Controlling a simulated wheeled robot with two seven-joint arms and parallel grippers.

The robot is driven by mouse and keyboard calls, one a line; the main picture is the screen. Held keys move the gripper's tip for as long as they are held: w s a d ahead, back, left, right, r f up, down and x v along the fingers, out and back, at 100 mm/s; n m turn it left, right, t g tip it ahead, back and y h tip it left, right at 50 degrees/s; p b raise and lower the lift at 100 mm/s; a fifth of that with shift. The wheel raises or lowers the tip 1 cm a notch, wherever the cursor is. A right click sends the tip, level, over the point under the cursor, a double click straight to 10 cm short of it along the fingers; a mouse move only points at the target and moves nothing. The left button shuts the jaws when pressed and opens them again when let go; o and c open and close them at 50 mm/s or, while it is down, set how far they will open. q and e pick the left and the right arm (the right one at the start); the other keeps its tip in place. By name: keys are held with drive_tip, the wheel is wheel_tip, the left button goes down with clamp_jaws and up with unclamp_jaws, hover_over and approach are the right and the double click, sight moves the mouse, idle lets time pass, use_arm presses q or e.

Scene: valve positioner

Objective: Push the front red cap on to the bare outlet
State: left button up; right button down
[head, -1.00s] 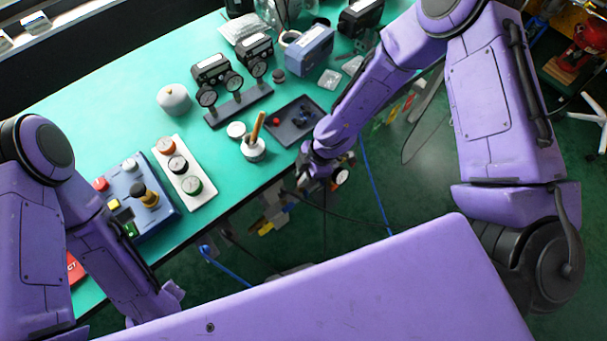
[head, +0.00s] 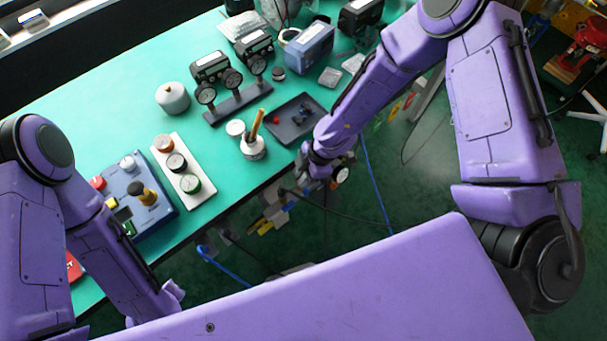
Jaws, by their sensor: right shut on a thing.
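My right gripper (head: 320,172) is at the table's front edge, just in front of the dark tray (head: 291,133). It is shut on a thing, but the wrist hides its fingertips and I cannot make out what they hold. A round dark part with a pale face (head: 342,175) shows beside the wrist; I cannot tell what it belongs to. A small red piece, perhaps a red cap (head: 276,119), lies in the tray beside small dark blue pieces (head: 303,113). I cannot pick out the bare outlet. My left arm shows at lower left, but its gripper is out of sight.
A gauge stand (head: 240,104) stands behind the tray. A white cup with a wooden handle (head: 254,148), a white plate with round knobs (head: 199,188) and a blue button box (head: 160,211) stand to its left. Cables hang below the table's front edge.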

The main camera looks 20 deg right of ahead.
drive_tip(key=c, duration=1.1)
unclamp_jaws()
drive_tip(key=shift+f, duration=0.1)
drive_tip(key=shift+o, duration=0.2)
drive_tip(key=v, duration=1)
drive_tip(key=shift+r+b, duration=0.3)
drive_tip(key=shift+d, duration=0.1)
